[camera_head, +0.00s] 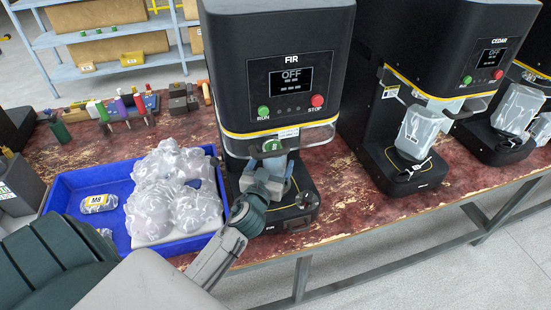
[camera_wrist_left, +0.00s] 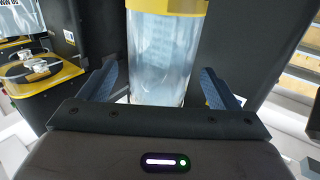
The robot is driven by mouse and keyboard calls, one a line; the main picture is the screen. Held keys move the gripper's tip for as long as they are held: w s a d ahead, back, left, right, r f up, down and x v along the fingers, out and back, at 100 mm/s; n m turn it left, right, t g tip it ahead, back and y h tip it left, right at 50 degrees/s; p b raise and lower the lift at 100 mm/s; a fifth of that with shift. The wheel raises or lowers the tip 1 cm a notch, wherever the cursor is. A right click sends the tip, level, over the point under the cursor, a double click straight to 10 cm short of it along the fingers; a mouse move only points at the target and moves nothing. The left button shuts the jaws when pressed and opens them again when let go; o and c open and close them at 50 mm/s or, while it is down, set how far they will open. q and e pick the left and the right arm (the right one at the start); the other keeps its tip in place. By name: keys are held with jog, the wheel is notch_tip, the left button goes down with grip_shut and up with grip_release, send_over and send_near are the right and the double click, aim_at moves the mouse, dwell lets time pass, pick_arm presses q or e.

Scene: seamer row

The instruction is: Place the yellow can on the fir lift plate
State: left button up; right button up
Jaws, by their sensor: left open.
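The fir machine (camera_head: 230,50) stands in the middle of the head view, its screen reading OFF. My left gripper (camera_head: 265,185) is at its front opening, over the dark base. In the left wrist view, a clear can with a yellow end (camera_wrist_left: 160,55) stands between the fingers of this gripper (camera_wrist_left: 160,88). The fingers are open, with a visible gap on each side of the can. The can is partly hidden by the gripper in the head view. The fir lift plate is mostly hidden there, so I cannot tell whether the can touches it. My right gripper is not in view.
A blue tray (camera_head: 64,190) left of the fir machine holds clear bagged items (camera_head: 170,185) and a container labelled M8 (camera_head: 98,203). The cedar machine (camera_head: 440,60) and another stand to the right. Tools (camera_head: 120,108) lie behind the tray. The bench (camera_head: 345,205) is bare between machines.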

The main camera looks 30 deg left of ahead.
pick_arm(q)
jog(key=b+v, duration=0.2)
jog(key=v, duration=0.5)
jog(key=shift+s, duration=0.4)
jog(key=shift+d+r, duration=0.1)
jog(key=shift+d, duration=0.05)
dwell(0.7)
